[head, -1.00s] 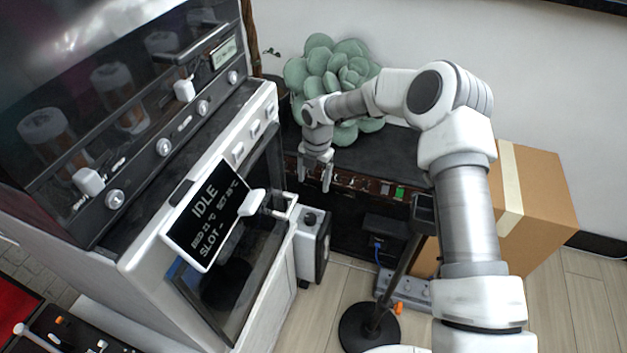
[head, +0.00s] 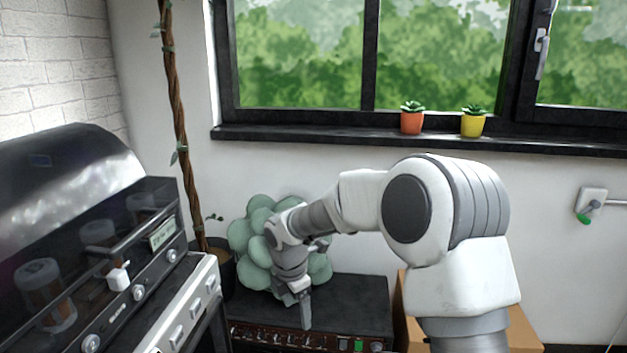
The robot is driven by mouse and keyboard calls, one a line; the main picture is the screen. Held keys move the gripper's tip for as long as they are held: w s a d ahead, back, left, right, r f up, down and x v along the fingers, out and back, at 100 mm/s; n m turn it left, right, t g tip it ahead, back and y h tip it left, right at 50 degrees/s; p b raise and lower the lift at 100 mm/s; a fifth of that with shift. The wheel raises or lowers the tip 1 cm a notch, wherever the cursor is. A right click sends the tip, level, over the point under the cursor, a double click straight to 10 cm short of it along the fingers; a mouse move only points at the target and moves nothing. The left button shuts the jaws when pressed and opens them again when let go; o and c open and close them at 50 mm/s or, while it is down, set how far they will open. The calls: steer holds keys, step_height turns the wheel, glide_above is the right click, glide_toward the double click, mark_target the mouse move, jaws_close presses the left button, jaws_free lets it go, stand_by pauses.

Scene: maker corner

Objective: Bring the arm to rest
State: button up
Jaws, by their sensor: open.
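My gripper (head: 301,308) hangs at the end of my bent arm, pointing down in front of the dark cabinet. It is open, with nothing seen between its fingers. The arm comes up from the lower right, bends at a large joint and reaches left. The green succulent-shaped cushion (head: 256,240) is behind the wrist and partly hidden by it.
The machine with knobs (head: 150,270) stands at left. The dark cabinet (head: 350,297) is below my gripper, with a cardboard box (head: 523,335) at right behind my arm. An orange pot (head: 411,122) and a yellow pot (head: 472,125) stand on the window sill (head: 300,134).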

steer(key=s+d+r+m+t, duration=0.2)
steer(key=s+d+r+m, duration=1)
steer(key=r, duration=0.3)
steer(key=s+d+r+m+t, duration=0.1)
steer(key=s+d+m, duration=0.2)
steer(key=s+m, duration=0.4)
steer(key=s+d+r+m+t, duration=0.1)
steer(key=s+d+m, duration=0.3)
steer(key=s, duration=0.5)
step_height(320, 180, up, 23)
steer(key=a+m+p, duration=0.1)
steer(key=m+p, duration=0.1)
steer(key=p, duration=2)
steer(key=shift+s+f+y+p, duration=0.15)
steer(key=shift+s+y+p, duration=0.1)
steer(key=shift+y+p, duration=0.05)
steer(key=c, duration=0.5)
steer(key=shift+d, duration=0.1)
steer(key=shift+d, duration=0.1)
